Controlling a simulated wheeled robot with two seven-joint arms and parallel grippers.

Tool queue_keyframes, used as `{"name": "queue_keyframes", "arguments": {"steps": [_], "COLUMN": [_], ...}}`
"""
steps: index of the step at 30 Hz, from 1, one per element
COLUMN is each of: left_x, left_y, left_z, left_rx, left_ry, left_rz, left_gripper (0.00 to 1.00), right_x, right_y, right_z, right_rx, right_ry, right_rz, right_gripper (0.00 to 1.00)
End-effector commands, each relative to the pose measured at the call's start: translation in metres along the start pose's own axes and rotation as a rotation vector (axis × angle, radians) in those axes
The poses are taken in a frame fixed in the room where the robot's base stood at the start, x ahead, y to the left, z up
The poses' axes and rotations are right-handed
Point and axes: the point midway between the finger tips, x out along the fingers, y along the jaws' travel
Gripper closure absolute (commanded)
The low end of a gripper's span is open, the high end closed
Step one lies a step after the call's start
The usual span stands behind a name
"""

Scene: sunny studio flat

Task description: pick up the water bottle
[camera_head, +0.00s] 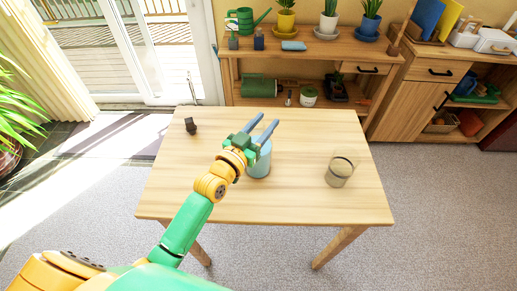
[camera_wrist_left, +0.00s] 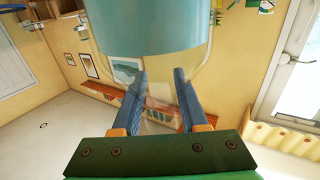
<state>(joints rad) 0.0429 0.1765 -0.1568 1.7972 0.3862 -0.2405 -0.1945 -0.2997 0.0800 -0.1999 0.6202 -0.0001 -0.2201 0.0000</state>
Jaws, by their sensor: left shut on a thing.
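The water bottle is a light teal-blue cylinder (camera_head: 260,166) on the middle of the wooden table (camera_head: 290,205), partly hidden by my left gripper. My left gripper (camera_head: 269,119) is shut on its upper part, with the blue fingers pointing to the far right. In the left wrist view the bottle (camera_wrist_left: 150,32) shows a teal body and a clear section, with the fingers (camera_wrist_left: 160,74) at the clear section. Whether its base touches the table cannot be told. My right gripper is not in view.
A clear glass jar or tumbler (camera_head: 340,171) stands to the right on the table. A small dark object (camera_head: 190,126) is at its far left. A wooden shelf (camera_head: 300,62) with plants and a green watering can (camera_head: 246,20) stands behind. The table's front is clear.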

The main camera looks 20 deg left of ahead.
Motion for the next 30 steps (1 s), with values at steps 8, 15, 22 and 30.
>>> {"name": "queue_keyframes", "arguments": {"steps": [8,15,22,30], "left_x": [0.000,0.000,-0.019,-0.053], "left_y": [0.000,0.000,0.006,0.016], "left_z": [-0.009,-0.033,-0.057,-0.096], "left_rx": [0.000,0.000,-0.001,0.000], "left_ry": [0.004,0.006,0.005,0.005], "left_rz": [0.000,0.000,0.001,0.001], "left_gripper": [1.00,1.00,1.00,1.00], "right_x": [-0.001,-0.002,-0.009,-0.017], "right_y": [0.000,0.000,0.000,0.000], "right_z": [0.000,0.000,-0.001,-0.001], "right_rx": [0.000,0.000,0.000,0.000], "right_ry": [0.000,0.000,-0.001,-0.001], "right_rz": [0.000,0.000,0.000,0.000], "right_gripper": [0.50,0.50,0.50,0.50]}}
